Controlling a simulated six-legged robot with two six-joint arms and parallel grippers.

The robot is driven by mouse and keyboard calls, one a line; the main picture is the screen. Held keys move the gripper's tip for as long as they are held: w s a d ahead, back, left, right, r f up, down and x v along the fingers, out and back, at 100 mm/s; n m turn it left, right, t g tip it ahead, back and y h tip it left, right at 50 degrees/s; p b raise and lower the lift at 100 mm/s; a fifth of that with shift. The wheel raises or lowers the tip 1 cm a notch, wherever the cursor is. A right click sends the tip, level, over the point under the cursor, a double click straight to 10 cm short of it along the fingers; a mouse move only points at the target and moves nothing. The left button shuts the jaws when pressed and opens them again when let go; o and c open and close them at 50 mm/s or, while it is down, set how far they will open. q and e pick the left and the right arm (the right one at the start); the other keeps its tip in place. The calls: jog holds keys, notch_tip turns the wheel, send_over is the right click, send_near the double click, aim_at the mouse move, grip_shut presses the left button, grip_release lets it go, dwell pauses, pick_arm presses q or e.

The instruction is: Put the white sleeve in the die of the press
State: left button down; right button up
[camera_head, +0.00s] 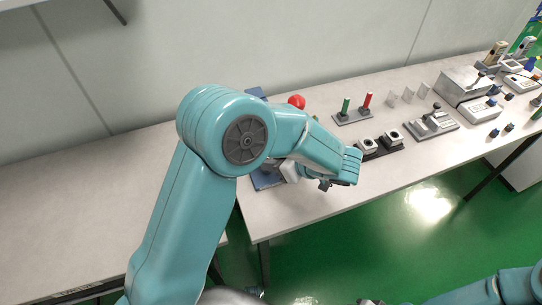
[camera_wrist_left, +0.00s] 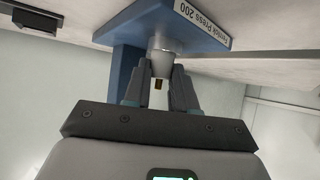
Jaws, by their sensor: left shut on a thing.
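A grey metal die (camera_wrist_left: 165,43) sits on that base. My left gripper (camera_wrist_left: 160,88) is shut on the white sleeve (camera_wrist_left: 161,67), whose end is at the die. I cannot tell whether it is inside or only touching. In the head view my left arm covers most of the press (camera_head: 264,180) and hides the sleeve, the die and the fingertips. My right gripper (camera_head: 370,301) is cut off at the bottom edge.
A red knob (camera_head: 297,102) shows behind my arm. The left table (camera_head: 80,200) is bare.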

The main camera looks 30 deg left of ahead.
pick_arm(q)
jog(key=shift+f, duration=0.1)
jog(key=shift+f+b, duration=0.15)
jog(key=shift+b, duration=0.25)
jog(key=c, duration=0.9)
grip_release()
jog(key=shift+d+r+p, duration=0.1)
jog(key=shift+r+p, duration=0.3)
jog(key=shift+p, duration=0.1)
jog(key=v, duration=1.1)
jog(key=shift+d+r+b, duration=0.1)
jog(key=shift+d+b, duration=0.15)
jog(key=shift+b, duration=0.1)
